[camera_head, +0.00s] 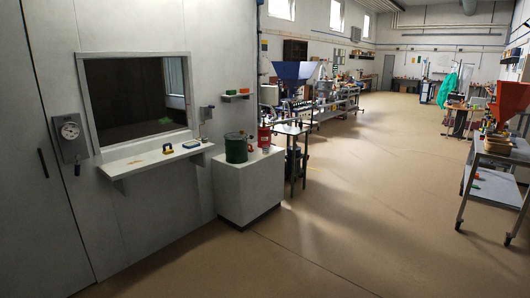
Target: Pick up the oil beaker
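I cannot make out for certain which thing is the oil beaker. A green drum-like container (236,149) stands upright on a pale cabinet (246,190) left of centre. A smaller red container (264,137) stands beside it, towards the back right of the cabinet top. A small whitish thing lies or stands by these two, too small to tell. My gripper is not in view.
A dark side table (290,130) stands right of the cabinet. A wheeled cart (490,188) is at right. The floor (340,220) between is clear.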

